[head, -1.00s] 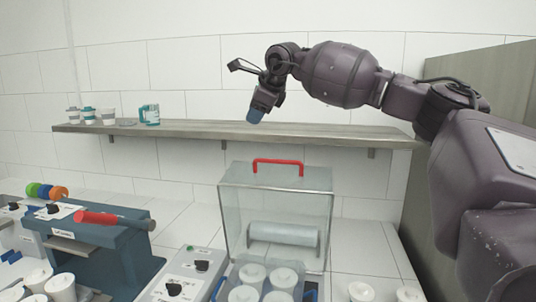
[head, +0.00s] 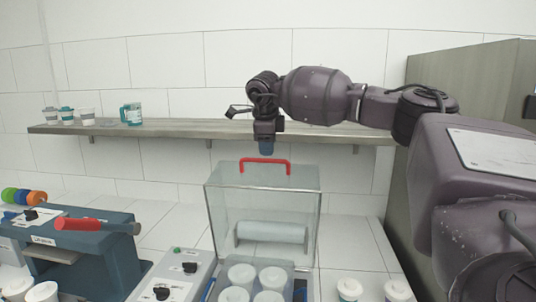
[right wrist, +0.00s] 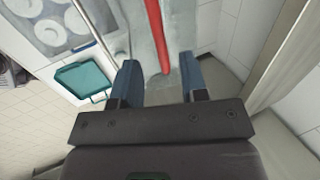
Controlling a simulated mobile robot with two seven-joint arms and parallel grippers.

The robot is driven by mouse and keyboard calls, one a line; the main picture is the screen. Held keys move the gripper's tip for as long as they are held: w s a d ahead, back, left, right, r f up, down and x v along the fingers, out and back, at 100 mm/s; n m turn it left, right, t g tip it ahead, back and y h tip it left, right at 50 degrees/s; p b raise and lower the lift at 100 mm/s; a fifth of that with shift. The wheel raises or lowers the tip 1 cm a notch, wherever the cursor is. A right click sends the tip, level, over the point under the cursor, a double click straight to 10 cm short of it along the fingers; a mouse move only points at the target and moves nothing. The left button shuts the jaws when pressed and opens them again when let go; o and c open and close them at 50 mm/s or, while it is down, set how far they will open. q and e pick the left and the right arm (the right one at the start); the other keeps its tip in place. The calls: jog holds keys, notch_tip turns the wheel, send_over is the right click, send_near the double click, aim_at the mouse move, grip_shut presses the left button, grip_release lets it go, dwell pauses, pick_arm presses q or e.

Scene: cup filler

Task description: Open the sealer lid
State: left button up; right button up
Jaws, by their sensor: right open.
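The sealer lid (head: 222,218) is a clear box-like cover standing upright behind a tray of white cups, with a red handle (head: 265,161) along its top. My right gripper (head: 266,149) points down just above the handle in the head view. In the right wrist view, the open right gripper (right wrist: 158,80) has blue fingertips apart, and the red handle (right wrist: 155,38) reaches in between them from above. Nothing is held, and I cannot tell whether a finger touches the handle. My left gripper is not in view.
A wooden shelf (head: 185,130) runs behind, with several cups and a teal mug (head: 131,114). A blue machine with a red-gripped lever (head: 80,224) stands at left. A control box (head: 182,270) sits beside the sealer. A tall cabinet (head: 435,75) stands at right.

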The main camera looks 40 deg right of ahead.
aim_at(268, 159)
jog(key=shift+x, duration=2.1)
jog(key=shift+w, duration=0.1)
grip_shut()
